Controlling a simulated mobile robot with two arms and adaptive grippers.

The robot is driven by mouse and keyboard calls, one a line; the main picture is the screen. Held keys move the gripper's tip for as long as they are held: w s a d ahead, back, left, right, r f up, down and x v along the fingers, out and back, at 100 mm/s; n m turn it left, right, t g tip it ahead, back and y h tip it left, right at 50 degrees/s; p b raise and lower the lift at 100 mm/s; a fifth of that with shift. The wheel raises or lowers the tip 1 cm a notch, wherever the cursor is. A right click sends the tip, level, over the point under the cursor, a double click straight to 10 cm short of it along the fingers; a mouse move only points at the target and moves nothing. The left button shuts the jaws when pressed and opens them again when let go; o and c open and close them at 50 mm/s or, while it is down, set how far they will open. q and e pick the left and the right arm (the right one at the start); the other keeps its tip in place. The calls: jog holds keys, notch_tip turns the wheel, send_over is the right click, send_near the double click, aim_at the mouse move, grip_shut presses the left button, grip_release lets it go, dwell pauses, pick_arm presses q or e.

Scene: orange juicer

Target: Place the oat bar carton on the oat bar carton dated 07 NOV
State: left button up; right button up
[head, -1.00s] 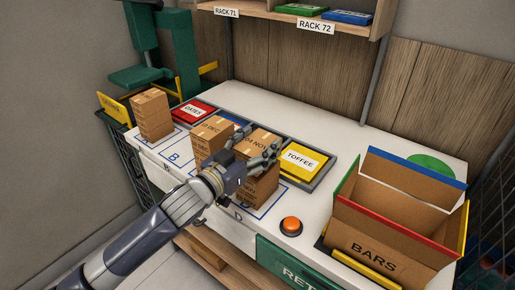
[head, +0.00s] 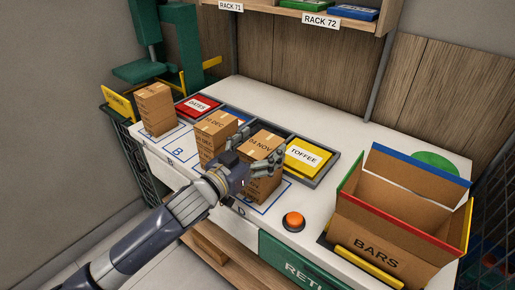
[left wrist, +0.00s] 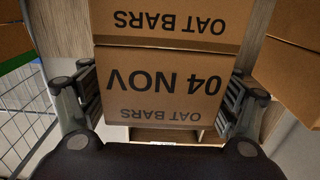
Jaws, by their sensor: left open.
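A brown oat bar carton marked 04 NOV (head: 262,144) tops a stack at the right end of the row on the white counter. My left gripper (head: 255,147) is open, its fingers at this carton's sides. In the left wrist view the 04 NOV face (left wrist: 165,85) lies upside down between the two spread fingers (left wrist: 160,100); whether they touch it is unclear. A stack marked DEC (head: 216,128) stands to its left, and another carton stack (head: 154,108) at far left. I cannot read 07 NOV on any carton. My right gripper is not in view.
Red DATES (head: 197,107) and yellow TOFFEE (head: 305,157) trays lie behind the stacks. An orange button (head: 293,221) and an open BARS box (head: 390,225) stand to the right. A rack shelf (head: 280,22) hangs above.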

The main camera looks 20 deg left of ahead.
pick_arm(q)
jog(key=shift+s+r, duration=0.1)
jog(key=shift+s, duration=0.05)
jog(key=shift+s+a, duration=0.2)
jog(key=shift+s, duration=0.1)
jog(key=b+v, duration=0.2)
jog(key=v, duration=0.7)
jog(key=shift+s, duration=0.25)
jog(key=shift+v, duration=0.8)
jog(key=shift+a, duration=0.1)
